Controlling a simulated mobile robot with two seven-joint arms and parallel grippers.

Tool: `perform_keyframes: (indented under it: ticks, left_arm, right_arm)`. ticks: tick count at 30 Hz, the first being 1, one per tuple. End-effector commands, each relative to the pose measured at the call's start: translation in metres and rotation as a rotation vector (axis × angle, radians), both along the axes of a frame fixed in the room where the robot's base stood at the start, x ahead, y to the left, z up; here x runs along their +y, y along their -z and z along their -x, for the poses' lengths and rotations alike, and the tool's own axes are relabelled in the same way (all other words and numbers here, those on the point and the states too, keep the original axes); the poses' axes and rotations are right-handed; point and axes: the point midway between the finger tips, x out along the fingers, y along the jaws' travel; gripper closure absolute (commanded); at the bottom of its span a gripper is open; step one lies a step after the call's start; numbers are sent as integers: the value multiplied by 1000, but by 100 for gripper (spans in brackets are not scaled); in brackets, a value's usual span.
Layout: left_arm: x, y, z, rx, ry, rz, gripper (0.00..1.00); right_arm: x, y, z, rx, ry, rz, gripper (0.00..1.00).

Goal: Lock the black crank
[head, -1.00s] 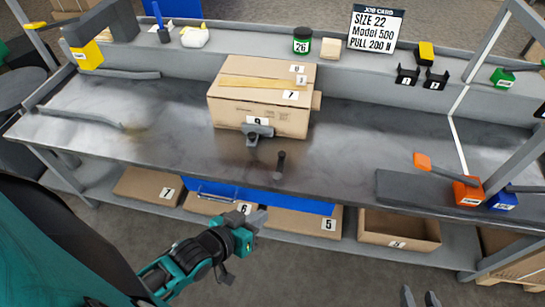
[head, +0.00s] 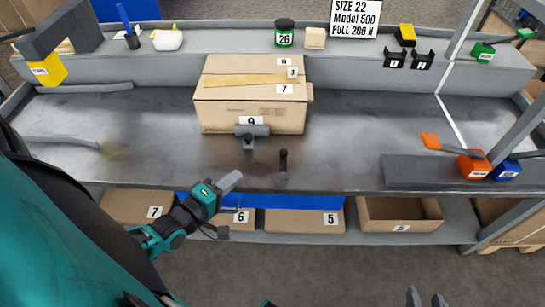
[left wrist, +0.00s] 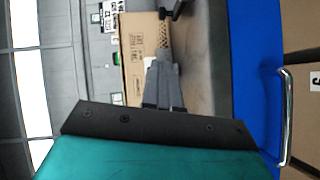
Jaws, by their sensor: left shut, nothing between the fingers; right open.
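A dark upright crank handle (head: 283,160) stands on the bench top near its front edge, right of centre; it looks like the black crank, and its lock state cannot be told. A grey fixture with a horizontal cylinder and dark knob (head: 249,141) sits left of it, before the cardboard box. My left gripper (head: 232,181) is shut and empty at the bench's front edge, left of the handle and apart from it. Its closed fingers show in the left wrist view (left wrist: 162,85). My right gripper (head: 426,299) shows only as two separated fingertips at the bottom edge, open.
A cardboard box (head: 252,112) stands behind the fixture. A blue drawer front (left wrist: 255,60) with a metal handle lies under the bench edge. Bench top between is clear.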

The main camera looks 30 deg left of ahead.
Motion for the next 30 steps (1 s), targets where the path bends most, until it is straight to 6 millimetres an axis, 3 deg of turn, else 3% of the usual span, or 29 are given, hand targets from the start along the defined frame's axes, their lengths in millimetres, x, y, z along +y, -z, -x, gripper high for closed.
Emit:
perform_keyframes:
  ticks: [17, 22, 30]
  left_arm:
    - [8, 0, -4, -15, -18, 48, 100]
    - [6, 3, -24, -17, -19, 48, 100]
    - [2, 11, -80, -19, -18, 48, 100]
  right_arm:
    - [1, -3, -4, -13, -5, -2, 57]
    - [1, 2, -3, -8, -5, 0, 57]
    - [5, 12, -2, 4, -12, -6, 57]
